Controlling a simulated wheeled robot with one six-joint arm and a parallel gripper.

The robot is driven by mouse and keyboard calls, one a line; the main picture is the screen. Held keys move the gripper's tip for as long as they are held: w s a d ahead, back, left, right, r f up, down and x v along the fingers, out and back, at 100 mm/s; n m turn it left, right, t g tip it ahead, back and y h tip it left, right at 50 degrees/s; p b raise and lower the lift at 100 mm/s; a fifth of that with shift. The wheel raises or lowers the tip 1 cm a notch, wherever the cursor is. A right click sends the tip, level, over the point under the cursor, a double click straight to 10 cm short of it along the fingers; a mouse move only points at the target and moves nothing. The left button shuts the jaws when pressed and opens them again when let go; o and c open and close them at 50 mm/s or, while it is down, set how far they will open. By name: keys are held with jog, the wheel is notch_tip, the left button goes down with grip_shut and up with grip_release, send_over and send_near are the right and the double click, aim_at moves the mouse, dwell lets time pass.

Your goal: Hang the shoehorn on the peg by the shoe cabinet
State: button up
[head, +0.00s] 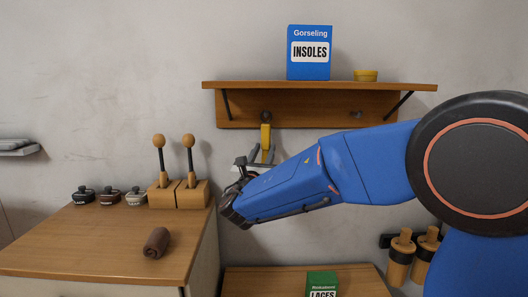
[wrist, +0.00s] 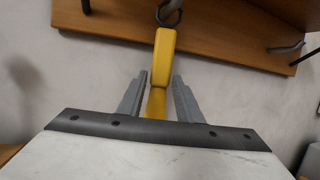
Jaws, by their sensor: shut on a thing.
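The yellow shoehorn (head: 266,138) is upright below the left peg (head: 265,116) of the wall rack. In the wrist view the shoehorn (wrist: 164,58) stands between the two grey fingers of my gripper (wrist: 157,98). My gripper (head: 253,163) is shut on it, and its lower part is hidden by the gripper. A dark ring or loop (wrist: 168,14) shows at the shoehorn's top end, close to the rack board; I cannot tell whether it is around the peg. The right peg (head: 355,115) is bare and also shows in the wrist view (wrist: 286,47).
The rack's shelf (head: 225,86) bears a blue insoles box (head: 309,60) and a yellow tin (head: 366,75). A green laces box (head: 322,284) stands below my arm. Brushes (head: 400,258) hang at right.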

dwell(0.4)
jog(key=o, duration=1.1)
jog(key=shift+o, duration=0.2)
